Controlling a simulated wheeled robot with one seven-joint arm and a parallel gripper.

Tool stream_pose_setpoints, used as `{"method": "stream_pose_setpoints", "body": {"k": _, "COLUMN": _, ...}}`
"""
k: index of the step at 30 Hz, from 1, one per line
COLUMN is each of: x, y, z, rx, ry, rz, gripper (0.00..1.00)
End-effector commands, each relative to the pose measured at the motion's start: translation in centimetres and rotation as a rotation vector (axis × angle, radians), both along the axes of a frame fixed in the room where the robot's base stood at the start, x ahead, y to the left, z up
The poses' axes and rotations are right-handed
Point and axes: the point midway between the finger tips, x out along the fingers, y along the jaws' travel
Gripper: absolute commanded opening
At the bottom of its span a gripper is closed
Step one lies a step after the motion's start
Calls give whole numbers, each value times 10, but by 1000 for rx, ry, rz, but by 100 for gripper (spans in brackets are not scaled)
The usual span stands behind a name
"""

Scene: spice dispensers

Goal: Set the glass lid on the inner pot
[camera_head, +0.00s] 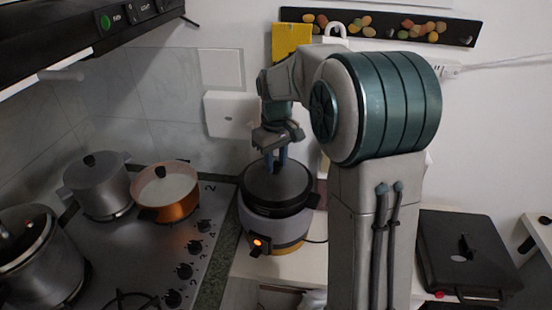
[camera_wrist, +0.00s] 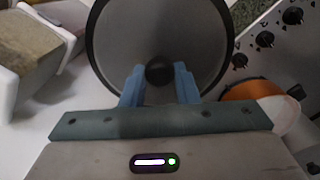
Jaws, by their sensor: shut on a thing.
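The glass lid (camera_head: 276,187) looks dark and round, and lies over the cooker (camera_head: 270,232) with an orange light. My gripper (camera_head: 277,160) is above the lid with its blue fingers on either side of the knob, shut on it. In the wrist view the lid (camera_wrist: 195,35) fills the top middle, and my gripper (camera_wrist: 159,76) has the knob (camera_wrist: 159,73) between its fingers. The inner pot is hidden under the lid. I cannot tell whether the lid touches the pot or hangs just above it.
The hob (camera_head: 150,245) on the left bears a grey pot (camera_head: 98,190), an orange pot (camera_head: 170,205) and a large lidded pot (camera_head: 40,265). A white wall box (camera_head: 230,115) is behind the cooker. A black appliance (camera_head: 465,250) stands at the right.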

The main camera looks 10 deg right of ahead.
Motion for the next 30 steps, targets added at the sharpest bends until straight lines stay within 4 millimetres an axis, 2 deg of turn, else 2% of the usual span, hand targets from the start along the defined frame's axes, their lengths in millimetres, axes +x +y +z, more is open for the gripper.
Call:
{"method": "stream_pose_setpoints", "body": {"k": 10, "x": 0, "y": 0, "z": 0, "rx": 0, "ry": -1, "rz": 0, "gripper": 0}}
{"method": "stream_pose_setpoints", "body": {"k": 26, "x": 0, "y": 0, "z": -10, "rx": 0, "ry": -1, "rz": 0, "gripper": 0}}
{"method": "stream_pose_setpoints", "body": {"k": 27, "x": 0, "y": 0, "z": -10, "rx": -1, "ry": -1, "rz": 0, "gripper": 36}}
{"method": "stream_pose_setpoints", "body": {"k": 29, "x": 0, "y": 0, "z": -9, "rx": 0, "ry": -1, "rz": 0, "gripper": 53}}
{"method": "stream_pose_setpoints", "body": {"k": 30, "x": 0, "y": 0, "z": -9, "rx": 0, "ry": -1, "rz": 0, "gripper": 53}}
